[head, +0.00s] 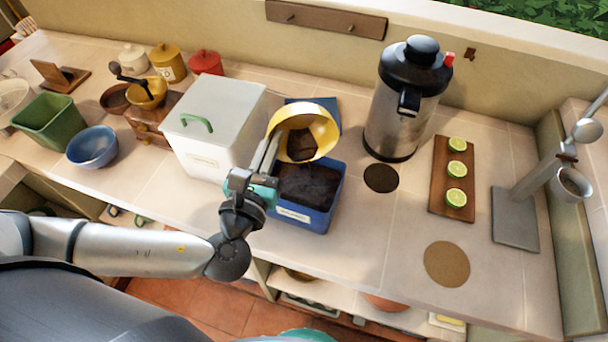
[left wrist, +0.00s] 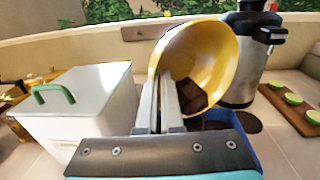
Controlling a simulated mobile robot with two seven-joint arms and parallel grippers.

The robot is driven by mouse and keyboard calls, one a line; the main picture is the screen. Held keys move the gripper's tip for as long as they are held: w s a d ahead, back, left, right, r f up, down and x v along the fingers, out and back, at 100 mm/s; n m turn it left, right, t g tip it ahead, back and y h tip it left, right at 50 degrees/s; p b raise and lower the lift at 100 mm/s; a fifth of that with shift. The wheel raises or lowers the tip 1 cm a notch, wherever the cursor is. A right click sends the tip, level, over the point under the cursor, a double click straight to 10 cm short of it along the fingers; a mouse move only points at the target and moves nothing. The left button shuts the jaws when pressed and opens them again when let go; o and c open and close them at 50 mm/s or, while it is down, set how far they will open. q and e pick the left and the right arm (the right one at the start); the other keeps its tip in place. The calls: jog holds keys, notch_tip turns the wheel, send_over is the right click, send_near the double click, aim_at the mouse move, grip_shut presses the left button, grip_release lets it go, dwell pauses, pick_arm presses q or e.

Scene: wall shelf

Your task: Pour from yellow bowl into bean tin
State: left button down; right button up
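The yellow bowl (head: 318,122) is tilted above the blue bean tin (head: 308,217), its opening turned toward the front of the counter. Dark brown contents show inside the bowl. The open tin has a white label on its front and dark brown contents inside. My left gripper (head: 270,152) is shut on the bowl's rim at its left side. In the left wrist view the fingers (left wrist: 162,100) pinch the rim of the bowl (left wrist: 218,62), with dark pieces in it, and part of the tin (left wrist: 246,125) shows behind. My right gripper is not in view.
A white canister (head: 215,115) with a green handle stands close left of the tin. A steel dispenser (head: 400,110) stands behind right. A board with limes (head: 438,175) and a metal stand (head: 515,215) are further right. A blue bowl (head: 92,147) is left.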

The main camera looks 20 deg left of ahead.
pick_arm(q)
jog(key=shift+s+d+f+m+t+b, duration=0.15)
jog(key=shift+s+m+t+b, duration=0.15)
jog(key=shift+t+b, duration=0.4)
jog(key=shift+s+d+r+m+t+b, duration=0.15)
jog(key=shift+s+m+t+b, duration=0.2)
jog(key=shift+b, duration=0.65)
jog(key=shift+s+d+f+m+t+b, duration=0.15)
jog(key=shift+s+t+b, duration=0.2)
jog(key=shift+t+b, duration=0.4)
dwell(0.6)
